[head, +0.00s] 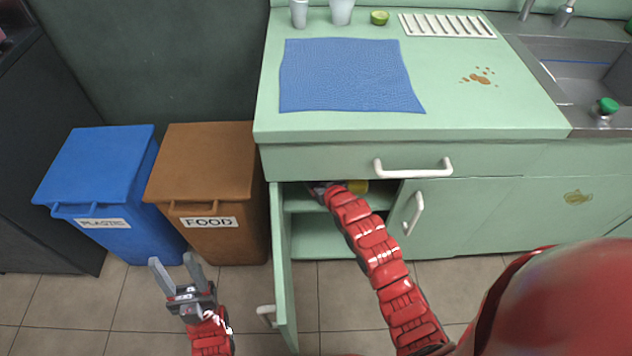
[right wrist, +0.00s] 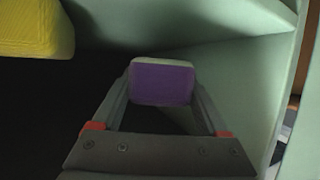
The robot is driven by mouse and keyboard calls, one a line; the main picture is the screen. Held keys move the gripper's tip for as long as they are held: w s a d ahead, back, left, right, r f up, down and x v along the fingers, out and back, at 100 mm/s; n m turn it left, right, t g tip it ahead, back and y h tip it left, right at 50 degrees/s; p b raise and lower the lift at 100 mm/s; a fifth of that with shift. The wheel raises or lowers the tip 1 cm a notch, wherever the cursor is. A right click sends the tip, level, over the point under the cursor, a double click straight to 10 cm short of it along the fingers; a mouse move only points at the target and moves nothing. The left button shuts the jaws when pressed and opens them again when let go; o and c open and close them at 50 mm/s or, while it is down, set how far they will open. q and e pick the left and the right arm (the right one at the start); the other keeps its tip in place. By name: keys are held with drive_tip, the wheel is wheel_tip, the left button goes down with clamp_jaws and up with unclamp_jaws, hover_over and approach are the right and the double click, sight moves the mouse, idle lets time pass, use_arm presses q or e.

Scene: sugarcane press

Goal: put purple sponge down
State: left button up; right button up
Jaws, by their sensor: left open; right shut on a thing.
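The purple sponge (right wrist: 161,83) shows in the right wrist view, between the fingertips of my right gripper (right wrist: 162,90), which is shut on it. A pale layer runs along the sponge's top edge. In the head view my right arm reaches into the open cabinet (head: 318,240) under the counter, and the right gripper and sponge are mostly hidden there. I cannot tell whether the sponge touches the shelf. My left gripper (head: 178,275) is open and empty, above the floor in front of the bins.
A yellow thing (right wrist: 36,28) lies in the cabinet at the upper left of the right wrist view. The open cabinet door (head: 284,270) stands left of my right arm. A blue bin (head: 100,165) and a brown bin (head: 205,160) stand left. A blue cloth (head: 345,75) lies on the counter.

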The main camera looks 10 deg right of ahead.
drive_tip(key=shift+w+f, duration=0.3)
drive_tip(key=shift+f+b, duration=0.5)
drive_tip(key=shift+f, duration=0.95)
drive_tip(key=shift+f, duration=0.1)
drive_tip(key=o, duration=1.2)
drive_tip(key=shift+o, duration=0.2)
drive_tip(key=shift+r, duration=0.2)
drive_tip(key=p+v, duration=0.2)
drive_tip(key=v, duration=1)
drive_tip(key=shift+s, duration=0.1)
